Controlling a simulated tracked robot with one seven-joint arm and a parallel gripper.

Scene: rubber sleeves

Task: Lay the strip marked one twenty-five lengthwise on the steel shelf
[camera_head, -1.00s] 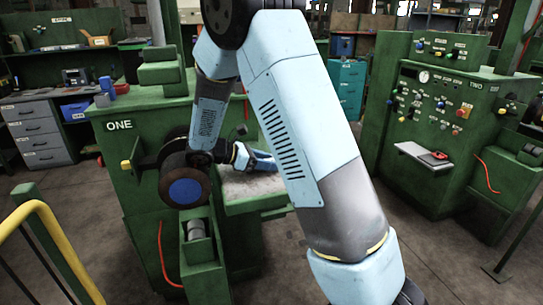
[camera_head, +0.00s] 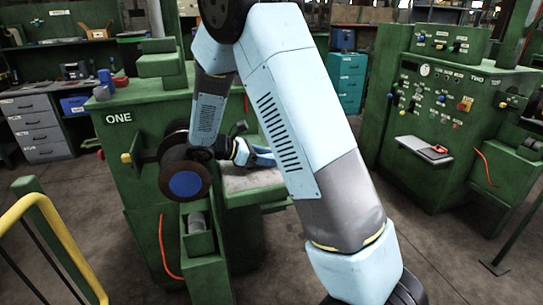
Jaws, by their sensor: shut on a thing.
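A small pale grey shelf (camera_head: 411,146) juts from the front of the green machine marked TWO (camera_head: 466,110). It looks like the steel shelf, and a small red and dark object (camera_head: 438,149) lies on its right part. My arm folds down in front of the green machine marked ONE (camera_head: 135,165). Its wrist reaches right, over that machine's grey bed (camera_head: 246,184), and passes behind my large pale blue arm link. My fingertips and whatever they hold are hidden there. I see no strip marked one twenty-five.
A yellow rail (camera_head: 58,235) stands at the near left. Red hoses hang on both machines. A grey drawer unit (camera_head: 40,131) and benches stand behind at the left, a teal cabinet (camera_head: 347,82) at the back. Floor between the machines looks clear.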

